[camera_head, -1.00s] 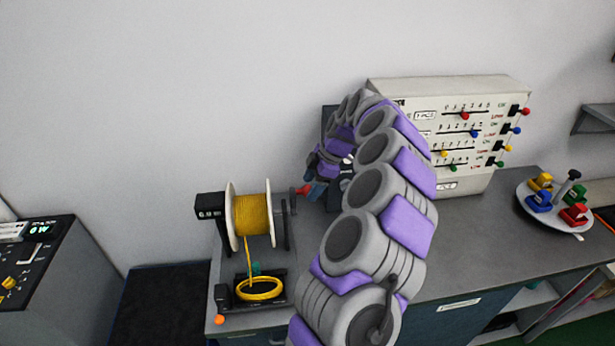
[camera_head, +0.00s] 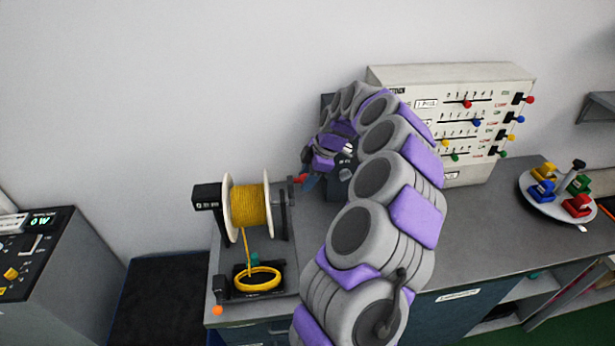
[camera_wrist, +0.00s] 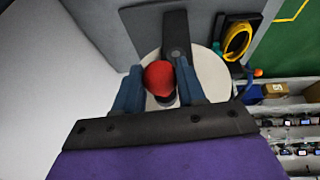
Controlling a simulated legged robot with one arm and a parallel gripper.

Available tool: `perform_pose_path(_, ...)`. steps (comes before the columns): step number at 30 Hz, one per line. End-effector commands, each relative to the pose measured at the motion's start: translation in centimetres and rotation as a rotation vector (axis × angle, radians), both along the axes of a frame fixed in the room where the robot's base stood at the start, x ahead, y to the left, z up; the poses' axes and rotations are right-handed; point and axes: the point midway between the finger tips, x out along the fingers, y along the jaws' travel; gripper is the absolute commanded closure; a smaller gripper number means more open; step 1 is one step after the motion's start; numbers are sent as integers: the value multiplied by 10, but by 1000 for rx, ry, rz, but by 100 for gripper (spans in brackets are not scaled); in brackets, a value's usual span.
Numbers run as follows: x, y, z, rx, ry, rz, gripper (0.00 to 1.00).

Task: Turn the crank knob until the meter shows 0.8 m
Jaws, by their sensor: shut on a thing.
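The red crank knob (camera_wrist: 159,79) sits between the two blue fingers of my gripper (camera_wrist: 158,92) in the wrist view, and the gripper is shut on it. In the head view the red knob (camera_head: 299,180) shows to the right of the spool, at the tips of my gripper (camera_head: 306,181). The dark crank arm (camera_wrist: 176,38) runs up from the knob in the wrist view. The spool of yellow cord (camera_head: 250,205) stands on its stand, and cord runs down to a yellow coil (camera_head: 258,279). The black meter box (camera_head: 208,196) is left of the spool; its reading is too small to read.
A beige slider panel (camera_head: 490,150) stands behind my arm. A round tray (camera_head: 548,207) with coloured blocks is at the right. An orange knob (camera_head: 217,310) is at the bench's front left corner. A control console (camera_head: 60,245) reading 0W stands at the far left.

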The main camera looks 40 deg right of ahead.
Motion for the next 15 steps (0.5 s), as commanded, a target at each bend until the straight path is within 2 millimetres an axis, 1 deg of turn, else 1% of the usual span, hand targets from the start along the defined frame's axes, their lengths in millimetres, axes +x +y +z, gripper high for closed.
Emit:
perform_pose_path(1,0,6,3,0,-2,5,88)
perform_pose_path(2,0,8,4,-1,-1,5,90)
perform_pose_path(5,2,12,4,-2,-2,6,90)
perform_pose_path(7,3,12,4,1,-2,8,91)
perform_pose_path(9,4,11,3,4,-1,9,97)
perform_pose_path(15,3,5,-1,11,2,9,97)
